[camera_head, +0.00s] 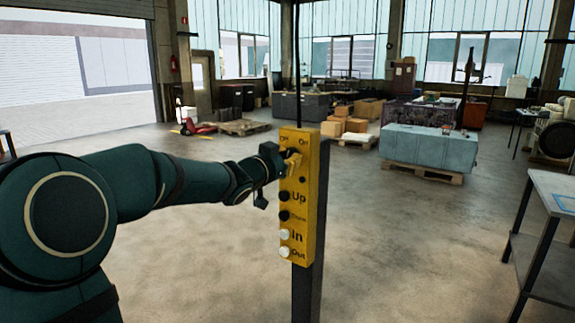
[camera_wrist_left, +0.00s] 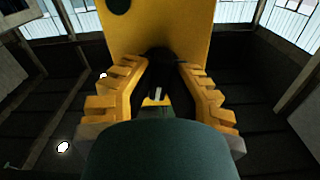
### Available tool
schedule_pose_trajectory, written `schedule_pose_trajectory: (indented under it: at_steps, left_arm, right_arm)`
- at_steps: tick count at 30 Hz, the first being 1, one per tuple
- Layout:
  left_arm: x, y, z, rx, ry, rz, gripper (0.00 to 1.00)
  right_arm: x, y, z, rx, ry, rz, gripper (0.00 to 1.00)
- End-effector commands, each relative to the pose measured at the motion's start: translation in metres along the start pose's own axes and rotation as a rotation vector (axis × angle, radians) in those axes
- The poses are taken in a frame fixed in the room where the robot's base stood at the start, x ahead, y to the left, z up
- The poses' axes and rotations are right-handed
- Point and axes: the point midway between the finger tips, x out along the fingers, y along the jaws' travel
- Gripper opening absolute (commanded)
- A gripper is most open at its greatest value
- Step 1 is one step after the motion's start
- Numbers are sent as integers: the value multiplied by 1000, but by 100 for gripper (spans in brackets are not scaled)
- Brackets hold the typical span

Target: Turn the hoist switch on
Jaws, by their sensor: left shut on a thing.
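The yellow hoist control box (camera_head: 300,222) hangs upright in front of me in the head view, before a dark post. It has two black buttons marked Up and Down and two white buttons marked In and Out. Off and On are lettered at its top. My left gripper (camera_head: 290,161) is at the upper part of the box face. In the left wrist view its yellow ridged fingers (camera_wrist_left: 160,90) are shut on the dark hoist switch (camera_wrist_left: 158,62), one on each side, with a white mark showing between them. The switch is mostly hidden in the head view. My right gripper is not in view.
A dark post (camera_head: 308,290) stands right behind the box. A grey table (camera_head: 548,190) is at the right. A blue-grey block (camera_head: 428,148) on a pallet and cardboard boxes (camera_head: 356,125) stand farther back. The floor between is clear.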

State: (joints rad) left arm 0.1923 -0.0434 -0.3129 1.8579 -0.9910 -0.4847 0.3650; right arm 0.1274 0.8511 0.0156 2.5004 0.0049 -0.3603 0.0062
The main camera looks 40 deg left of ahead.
Motion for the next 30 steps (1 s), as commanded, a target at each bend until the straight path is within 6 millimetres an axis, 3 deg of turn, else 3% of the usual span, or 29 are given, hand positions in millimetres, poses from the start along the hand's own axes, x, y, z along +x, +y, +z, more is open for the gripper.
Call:
schedule_pose_trajectory:
  at_steps: [15,30]
  left_arm:
    - [0,0,-1,420,5,-1,0]
    - [0,-1,-2,563,5,-2,0]
  right_arm:
    - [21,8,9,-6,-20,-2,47]
    - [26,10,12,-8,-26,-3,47]
